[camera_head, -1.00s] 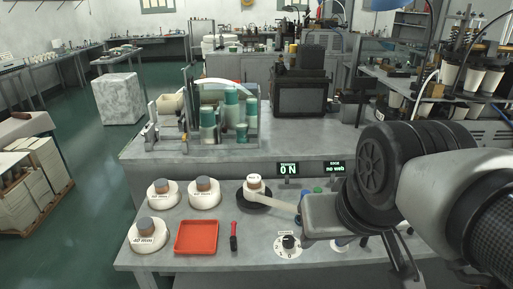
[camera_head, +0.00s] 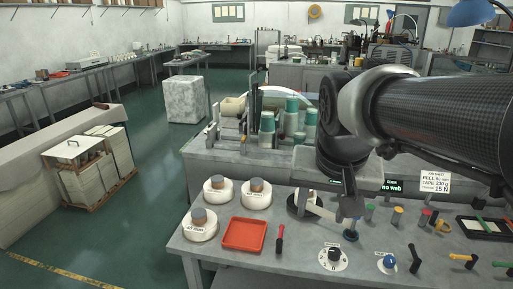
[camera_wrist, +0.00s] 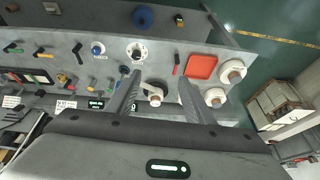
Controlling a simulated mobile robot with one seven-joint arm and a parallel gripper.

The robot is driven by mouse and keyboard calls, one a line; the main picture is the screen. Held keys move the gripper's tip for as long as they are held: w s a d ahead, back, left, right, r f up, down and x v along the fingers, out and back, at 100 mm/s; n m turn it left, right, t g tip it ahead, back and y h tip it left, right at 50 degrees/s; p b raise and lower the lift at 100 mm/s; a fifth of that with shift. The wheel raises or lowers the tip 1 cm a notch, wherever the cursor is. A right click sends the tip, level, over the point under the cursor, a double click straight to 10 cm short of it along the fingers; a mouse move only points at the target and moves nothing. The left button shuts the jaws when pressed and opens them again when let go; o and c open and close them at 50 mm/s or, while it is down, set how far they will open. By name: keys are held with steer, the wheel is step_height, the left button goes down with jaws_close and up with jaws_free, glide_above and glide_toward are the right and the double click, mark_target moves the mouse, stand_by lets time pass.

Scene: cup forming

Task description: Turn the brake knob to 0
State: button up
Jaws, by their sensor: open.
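A black knob (camera_head: 333,254) sits on a round white dial with markings at the front of the bench. It also shows in the wrist view (camera_wrist: 136,50). A blue knob (camera_head: 390,261) on a white plate sits to its right and shows in the wrist view (camera_wrist: 98,48). The small labels are too blurred to tell which is the brake knob. My gripper (camera_wrist: 159,76) is open and empty, above the bench. Its fingers point towards the dial's side of the bench, apart from both knobs. In the head view one dark finger shows behind the black knob.
A dark disc with a pale arm (camera_head: 300,204) lies near my gripper. White reels (camera_head: 256,198), a red tray (camera_head: 245,234) and a red-handled tool (camera_head: 279,240) are at left. Coloured pegs and levers (camera_head: 414,258) stand at right. A "no web" display (camera_head: 392,187) stands behind.

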steer(key=w+d+f+m+g, duration=0.2)
steer(key=w+d+f+m, duration=0.25)
steer(key=w, duration=0.45)
steer(key=m+g+y+b, duration=0.1)
steer(key=m+g+b, duration=0.1)
steer(key=m, duration=0.4)
glide_toward(335, 251)
steer(key=shift+m, duration=0.25)
steer(key=f+b, duration=0.1)
steer(key=f, duration=0.7)
steer(key=shift+w+f+b, duration=0.2)
steer(key=shift+f+b, duration=0.1)
steer(key=shift+b, duration=0.05)
steer(key=c, duration=1)
steer(key=shift+c, duration=0.2)
